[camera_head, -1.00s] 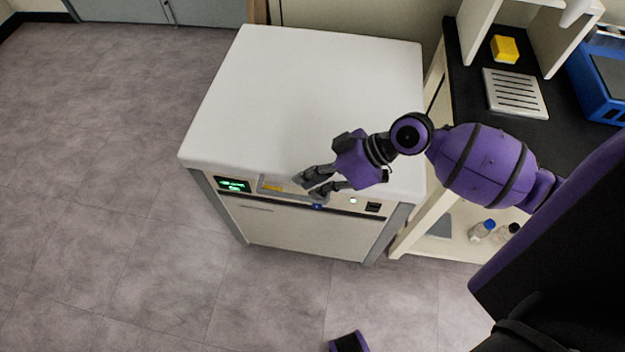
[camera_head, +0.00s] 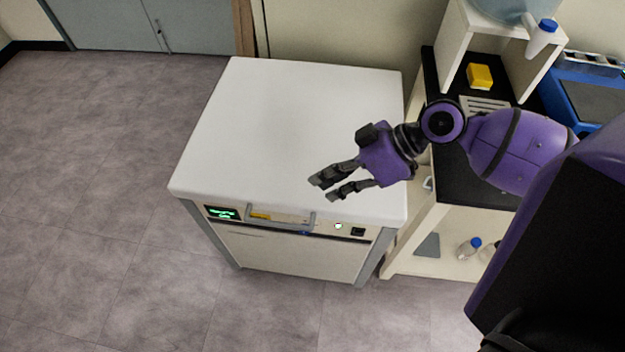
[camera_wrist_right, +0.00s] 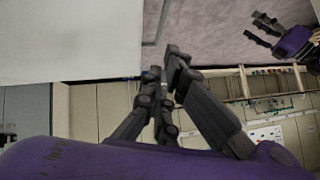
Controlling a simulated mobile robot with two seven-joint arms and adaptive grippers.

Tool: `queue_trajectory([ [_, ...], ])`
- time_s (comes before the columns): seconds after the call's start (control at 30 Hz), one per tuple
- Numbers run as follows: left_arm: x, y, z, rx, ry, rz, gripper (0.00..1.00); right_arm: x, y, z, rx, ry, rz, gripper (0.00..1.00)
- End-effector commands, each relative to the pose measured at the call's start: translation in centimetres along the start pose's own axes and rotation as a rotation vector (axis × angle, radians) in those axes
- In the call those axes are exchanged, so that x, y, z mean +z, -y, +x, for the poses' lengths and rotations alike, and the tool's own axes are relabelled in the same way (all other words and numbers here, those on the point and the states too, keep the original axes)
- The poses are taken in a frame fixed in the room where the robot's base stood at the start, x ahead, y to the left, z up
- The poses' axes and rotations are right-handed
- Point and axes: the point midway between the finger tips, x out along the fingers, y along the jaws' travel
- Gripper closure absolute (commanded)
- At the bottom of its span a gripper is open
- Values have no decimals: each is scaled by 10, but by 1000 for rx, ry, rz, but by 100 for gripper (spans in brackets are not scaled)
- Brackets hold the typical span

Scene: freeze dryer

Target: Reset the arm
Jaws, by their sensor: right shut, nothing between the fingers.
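My right arm reaches in from the right in the head view. Its purple gripper (camera_head: 328,189) hangs over the front right part of the freeze dryer's white top (camera_head: 290,120), apart from the front handle (camera_head: 285,224). It is shut with nothing in it. In the right wrist view, its dark fingers (camera_wrist_right: 168,62) point away beside a white surface. The left gripper is out of the head view.
A bench with a black top (camera_head: 480,180) stands right of the dryer, holding a yellow block (camera_head: 480,76), a white shelf and a blue device (camera_head: 590,95). A bottle (camera_head: 469,249) is on its lower shelf. The floor (camera_head: 90,200) at left is clear.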

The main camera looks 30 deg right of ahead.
Motion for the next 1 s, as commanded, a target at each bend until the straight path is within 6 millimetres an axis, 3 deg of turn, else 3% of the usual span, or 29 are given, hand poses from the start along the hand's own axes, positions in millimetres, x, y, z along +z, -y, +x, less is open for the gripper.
queue_trajectory([
  [0.3, -6, -3, 1, 4, -10, -3, 45, 0, 0, -3, 2, -2, 2, 100],
  [0.4, -11, -3, -1, 3, -17, -4, 45, 11, -2, 2, 33, -11, 32, 100],
  [0.47, -18, -2, -3, 4, -25, -5, 45, 26, -4, 9, 77, -21, 71, 100],
  [0.67, -45, -5, -16, 10, -54, -12, 45, 104, -1, 35, 322, -61, 255, 100],
  [0.8, -51, -8, -27, 16, -54, -19, 45, 156, 23, 46, 500, -75, 366, 100],
  [1.0, -67, -12, -37, 26, -70, -23, 45, 201, 75, 55, 718, -85, 466, 100],
])
